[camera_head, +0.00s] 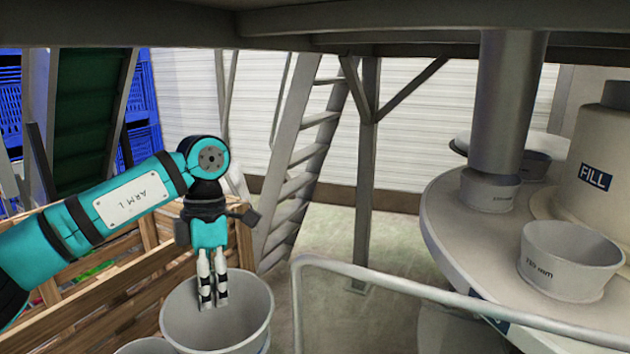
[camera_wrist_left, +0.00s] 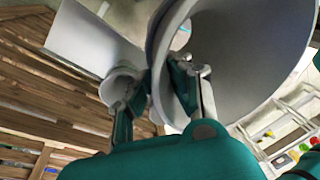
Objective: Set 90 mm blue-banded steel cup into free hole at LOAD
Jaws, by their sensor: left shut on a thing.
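My left gripper (camera_head: 213,300) points down at a large plain grey cup (camera_head: 254,325) at the bottom of the head view. In the left wrist view the left gripper (camera_wrist_left: 163,85) is shut on the wall of this cup (camera_wrist_left: 260,50), one finger inside and one outside. I see no blue band on it; its lower part is cut off in the head view. The round table (camera_head: 450,215) stands at the right, carrying several cups. No LOAD label can be read, and I cannot make out a free hole. My right gripper is not in view.
A grey rail (camera_head: 390,281) runs between the held cup and the round table. Another cup (camera_head: 146,347) shows at the bottom edge. A wooden crate (camera_head: 120,285) is at the left, below my arm. A FILL sign (camera_head: 595,177) is on the hub. A ladder (camera_head: 300,150) stands behind.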

